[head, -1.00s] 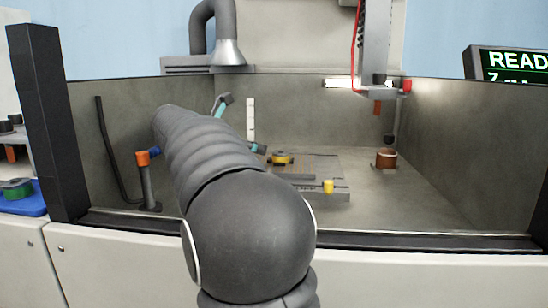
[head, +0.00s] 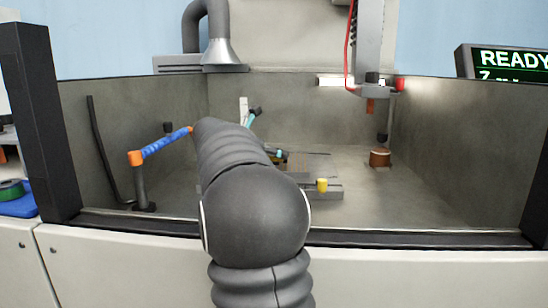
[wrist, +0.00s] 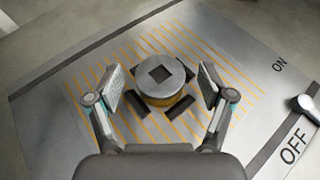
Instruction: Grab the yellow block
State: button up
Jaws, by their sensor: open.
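In the wrist view, a round block (wrist: 164,82) with a grey top, a square hole in it and a yellowish side sits on a grey plate lined with yellow stripes. My gripper (wrist: 161,75) is open, with one finger on either side of the block. Gaps show between the fingers and the block; I cannot tell the height. In the head view my arm hides most of the block, and a teal part of my gripper (head: 279,153) shows past the arm.
A copper-coloured cup (head: 380,158) stands right, under a hanging tool (head: 371,104). A post with a blue-orange arm (head: 166,144) stands left. Dark walls enclose the bench.

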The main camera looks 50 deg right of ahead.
grip_shut()
jog(key=shift+r, duration=0.1)
